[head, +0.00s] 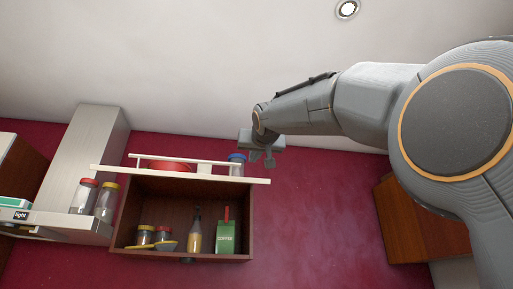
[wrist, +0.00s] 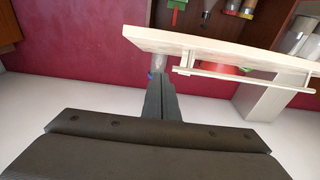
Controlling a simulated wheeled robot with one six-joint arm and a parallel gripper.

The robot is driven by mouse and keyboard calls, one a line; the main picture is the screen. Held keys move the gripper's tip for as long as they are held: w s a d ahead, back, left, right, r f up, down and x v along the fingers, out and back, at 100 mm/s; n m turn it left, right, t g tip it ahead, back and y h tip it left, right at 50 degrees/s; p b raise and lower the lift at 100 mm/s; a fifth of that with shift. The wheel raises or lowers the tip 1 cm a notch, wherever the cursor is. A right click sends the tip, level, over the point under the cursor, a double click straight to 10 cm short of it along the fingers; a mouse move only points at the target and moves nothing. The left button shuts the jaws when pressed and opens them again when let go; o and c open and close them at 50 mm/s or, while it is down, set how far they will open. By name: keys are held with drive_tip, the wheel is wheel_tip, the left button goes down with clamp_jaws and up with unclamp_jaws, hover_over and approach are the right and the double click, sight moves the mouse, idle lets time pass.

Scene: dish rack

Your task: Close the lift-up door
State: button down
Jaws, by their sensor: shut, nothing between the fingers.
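The lift-up door (head: 120,170) is a pale panel raised at the top of an open wall cabinet (head: 180,187). It stands out roughly level, seen nearly edge-on, with a thin bar handle (head: 215,163). In the wrist view the door (wrist: 205,47) and its handle (wrist: 240,78) show to the right of my fingers. My gripper (head: 262,161) is just above the door's right end in the head view. In the wrist view my gripper (wrist: 158,82) has its fingers together and empty. I cannot tell whether it touches the door.
Jars, a bottle (head: 195,236) and a green carton (head: 225,237) stand inside the cabinet. A red item (head: 168,165) and a blue-lidded jar (head: 236,165) show above the door's edge. A range hood (head: 82,160) is left; a wooden cabinet (head: 415,222) is right.

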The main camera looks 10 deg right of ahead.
drive_tip(key=shift+w+d+f+p, duration=0.1)
drive_tip(key=shift+w+f+p, duration=0.5)
drive_tip(key=shift+w+f, duration=1.25)
drive_tip(key=shift+w+r, duration=0.1)
drive_tip(key=shift+w, duration=0.05)
